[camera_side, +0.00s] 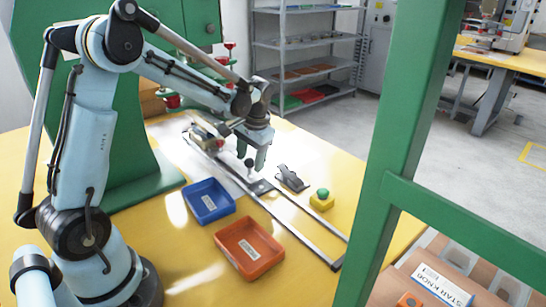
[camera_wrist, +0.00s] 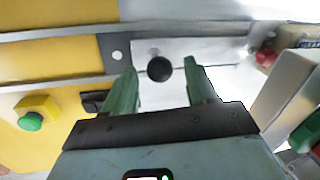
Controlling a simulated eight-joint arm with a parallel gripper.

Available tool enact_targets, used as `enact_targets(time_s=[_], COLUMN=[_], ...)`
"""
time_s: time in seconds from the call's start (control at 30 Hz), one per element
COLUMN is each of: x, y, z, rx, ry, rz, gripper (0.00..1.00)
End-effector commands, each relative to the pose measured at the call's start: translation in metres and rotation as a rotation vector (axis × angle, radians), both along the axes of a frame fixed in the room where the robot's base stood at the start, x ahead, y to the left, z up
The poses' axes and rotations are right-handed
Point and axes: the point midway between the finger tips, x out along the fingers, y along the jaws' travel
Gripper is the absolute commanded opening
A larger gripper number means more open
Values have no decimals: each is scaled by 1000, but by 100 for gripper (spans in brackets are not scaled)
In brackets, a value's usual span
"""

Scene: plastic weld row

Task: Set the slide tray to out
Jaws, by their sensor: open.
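The slide tray (camera_side: 262,187) is a pale metal plate on two long rails (camera_side: 310,240) that run across the yellow table. A round black knob (camera_side: 249,163) stands on it. My gripper (camera_side: 254,166) is over the tray, pointing down at the knob. In the wrist view my gripper (camera_wrist: 159,66) is open, with the knob showing between its fingertips. I cannot tell whether either finger touches the knob.
A blue bin (camera_side: 190,202) and an orange bin (camera_side: 226,255) stand on the near side of the rails. A dark switch-like part (camera_side: 292,179) and a yellow box with a green button (camera_side: 322,200) stand on the far side. A green frame post (camera_side: 405,120) rises at the right.

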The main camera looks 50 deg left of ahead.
Motion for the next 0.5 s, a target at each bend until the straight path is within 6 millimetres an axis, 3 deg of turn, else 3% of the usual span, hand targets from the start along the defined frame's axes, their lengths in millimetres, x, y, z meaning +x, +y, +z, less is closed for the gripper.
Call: enact_targets(time_s=[0.33,0.5], x=[0,0], y=[1,1], z=[-4,-4], rx=[0,0], ry=[0,0], rz=[0,0], gripper=[57,33])
